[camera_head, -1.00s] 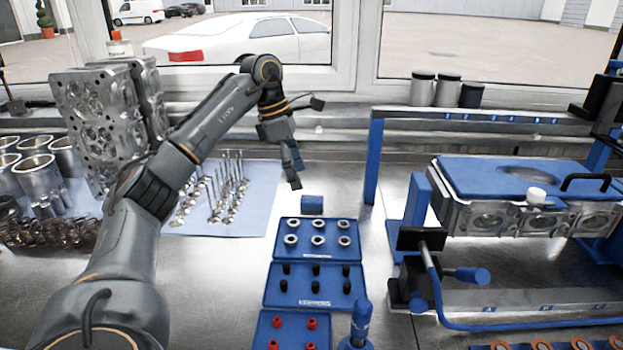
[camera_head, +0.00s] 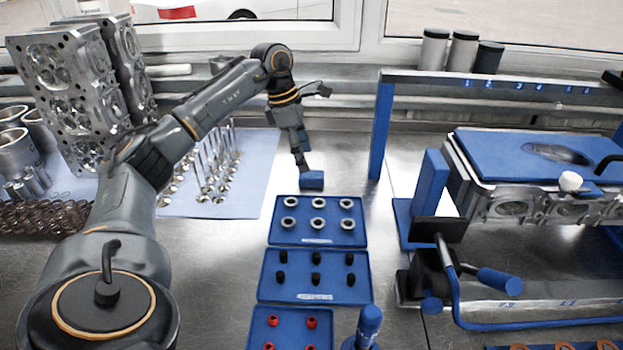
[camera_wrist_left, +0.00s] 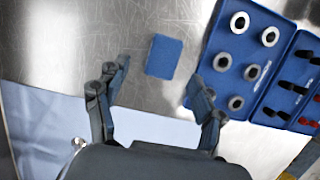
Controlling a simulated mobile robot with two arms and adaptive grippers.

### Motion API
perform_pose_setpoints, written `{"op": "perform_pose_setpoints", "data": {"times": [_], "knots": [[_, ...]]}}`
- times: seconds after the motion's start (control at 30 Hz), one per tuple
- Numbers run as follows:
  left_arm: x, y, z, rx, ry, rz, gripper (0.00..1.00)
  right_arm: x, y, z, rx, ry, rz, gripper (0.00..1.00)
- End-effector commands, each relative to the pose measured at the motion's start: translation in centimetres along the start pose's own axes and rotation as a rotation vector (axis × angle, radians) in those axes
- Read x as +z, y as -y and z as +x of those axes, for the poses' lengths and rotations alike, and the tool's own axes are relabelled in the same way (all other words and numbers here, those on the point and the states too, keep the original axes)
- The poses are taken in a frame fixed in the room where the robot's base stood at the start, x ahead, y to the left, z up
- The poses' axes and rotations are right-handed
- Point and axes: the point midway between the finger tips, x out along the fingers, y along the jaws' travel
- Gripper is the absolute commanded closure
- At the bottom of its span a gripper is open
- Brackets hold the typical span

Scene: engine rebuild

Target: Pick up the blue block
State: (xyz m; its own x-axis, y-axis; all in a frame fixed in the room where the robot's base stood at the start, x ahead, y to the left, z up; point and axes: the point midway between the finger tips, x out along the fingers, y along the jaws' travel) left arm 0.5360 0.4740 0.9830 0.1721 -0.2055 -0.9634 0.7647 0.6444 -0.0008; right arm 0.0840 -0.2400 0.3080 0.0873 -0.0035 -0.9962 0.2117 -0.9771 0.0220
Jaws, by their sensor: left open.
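The blue block (camera_head: 312,180) sits on the metal bench just behind the blue tray with metal rings. My left gripper (camera_head: 303,168) is right above the block in the head view, its fingers pointing down. In the left wrist view the block (camera_wrist_left: 164,57) lies ahead of and between the two spread fingers of the open left gripper (camera_wrist_left: 166,80). No finger touches the block there, and the gap between them is empty. My right gripper is not in view.
Blue trays hold metal rings (camera_head: 318,220), black parts (camera_head: 314,279) and red parts. A blue mat (camera_head: 255,165) with valves lies to the left. A blue frame post (camera_head: 381,130) and an engine fixture (camera_head: 530,165) stand to the right.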

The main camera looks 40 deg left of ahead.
Motion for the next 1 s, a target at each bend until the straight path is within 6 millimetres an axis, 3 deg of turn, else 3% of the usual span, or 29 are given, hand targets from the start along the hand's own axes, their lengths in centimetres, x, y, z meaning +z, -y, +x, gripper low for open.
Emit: {"op": "perform_pose_setpoints", "data": {"times": [0.33, 0.67, 0.9, 1.0], "knots": [[0.1, 0.5, 4.5, -0.003, -0.001, 0.001, 0.31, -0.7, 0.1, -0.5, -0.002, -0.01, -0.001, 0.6], [0.1, 0.4, 5.2, -0.001, 0.0, 0.0, 0.31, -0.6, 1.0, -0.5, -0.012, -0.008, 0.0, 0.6], [0.1, 0.4, 5.2, -0.001, 0.0, 0.0, 0.8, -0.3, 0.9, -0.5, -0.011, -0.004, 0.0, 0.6], [0.1, 0.4, 5.2, -0.001, 0.0, 0.0, 0.8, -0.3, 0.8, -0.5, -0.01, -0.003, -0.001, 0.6]]}}
